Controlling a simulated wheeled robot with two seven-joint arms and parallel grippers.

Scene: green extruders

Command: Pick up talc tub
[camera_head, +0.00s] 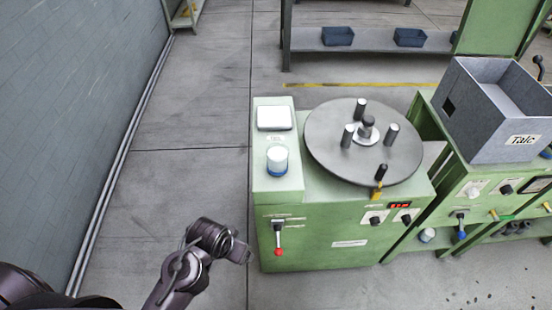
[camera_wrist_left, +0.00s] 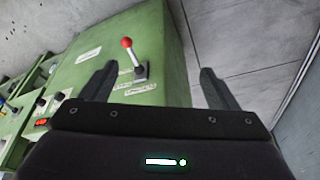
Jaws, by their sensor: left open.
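A small white tub with a blue base (camera_head: 277,160), apparently the talc tub, stands upright on the left part of the green machine's top (camera_head: 262,183). My left gripper (camera_head: 241,252) is low at the machine's front left, in front of and below the tub and apart from it. In the left wrist view my left gripper (camera_wrist_left: 158,70) has its two fingers spread, with nothing held between them. Beyond them are the machine's front panel and a red-knobbed lever (camera_wrist_left: 127,43). The tub does not show in that view. My right gripper is not in view.
A round grey turntable with upright posts (camera_head: 330,150) is right of the tub, and a white square (camera_head: 273,117) lies behind it. A grey bin labelled Talc (camera_head: 490,145) stands further right. The lever (camera_head: 278,252) sticks out in front. Floor on the left is clear.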

